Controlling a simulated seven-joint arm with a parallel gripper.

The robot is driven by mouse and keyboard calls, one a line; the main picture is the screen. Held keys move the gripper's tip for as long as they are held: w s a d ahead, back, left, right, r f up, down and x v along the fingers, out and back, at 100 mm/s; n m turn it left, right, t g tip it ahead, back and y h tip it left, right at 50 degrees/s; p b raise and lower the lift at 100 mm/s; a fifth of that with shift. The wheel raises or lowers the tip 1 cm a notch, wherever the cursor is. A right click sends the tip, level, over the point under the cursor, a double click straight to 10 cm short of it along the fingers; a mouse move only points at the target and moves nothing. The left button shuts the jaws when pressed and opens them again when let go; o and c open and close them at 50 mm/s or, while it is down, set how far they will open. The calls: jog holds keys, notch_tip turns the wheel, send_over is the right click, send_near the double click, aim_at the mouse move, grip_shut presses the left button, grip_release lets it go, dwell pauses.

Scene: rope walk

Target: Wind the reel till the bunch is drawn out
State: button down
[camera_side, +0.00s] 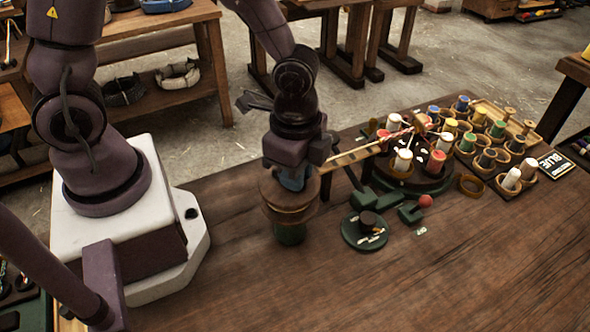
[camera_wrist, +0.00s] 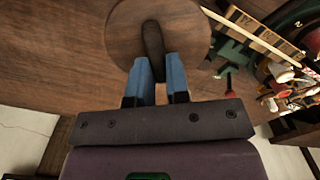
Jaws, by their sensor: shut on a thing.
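The reel (camera_side: 288,212) is a round wooden drum on a green foot, standing on the table in the side view. In the wrist view its round wooden top (camera_wrist: 120,30) carries a dark upright grip (camera_wrist: 153,38). My gripper (camera_side: 294,181) points down at the reel top, its blue fingers (camera_wrist: 158,64) shut on the dark grip. A marked wooden strip (camera_side: 358,154) runs from near the reel to a dark round stand (camera_side: 408,182) holding several spools. A red-and-white twisted strand (camera_side: 392,136) shows near the strip's far end.
A green round base (camera_side: 350,236) with a dark post and a red ball knob (camera_side: 425,201) stand in front of the strip. Several coloured spools in ring holders fill the right, beside a "BLUE" card (camera_side: 556,165). The table front (camera_side: 440,285) is clear.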

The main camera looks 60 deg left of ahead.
jog(key=shift+n, duration=0.5)
jog(key=c, duration=1.1)
grip_release()
jog(key=shift+r, duration=0.1)
notch_tip(320, 180, up, 13)
